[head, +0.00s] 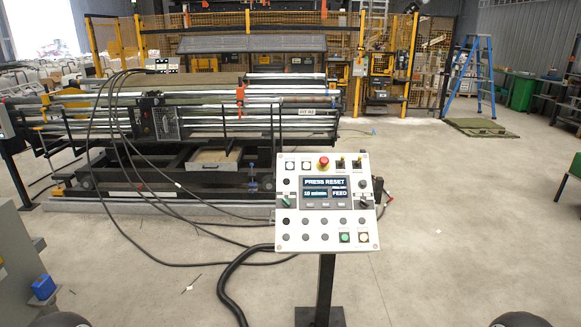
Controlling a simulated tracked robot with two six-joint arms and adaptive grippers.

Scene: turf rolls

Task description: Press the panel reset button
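The control panel (290,264) stands in the middle of the head view on a dark post (326,285), its light face tilted up towards me. Its screen (325,193) reads "PRESS RESET", with "FEED" at the lower right. A red mushroom button (323,162) sits at the top. A green button (345,237) and a pale button (363,237) sit at the lower right, among several dark buttons. The button labels are too small to read, so I cannot tell which is reset. Neither gripper shows in the head view.
A long roller machine (210,118) stands behind the panel at the left. Black cables (140,225) and a thick black hose (234,280) lie on the floor left of the post. A grey cabinet (22,265) stands at the left front.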

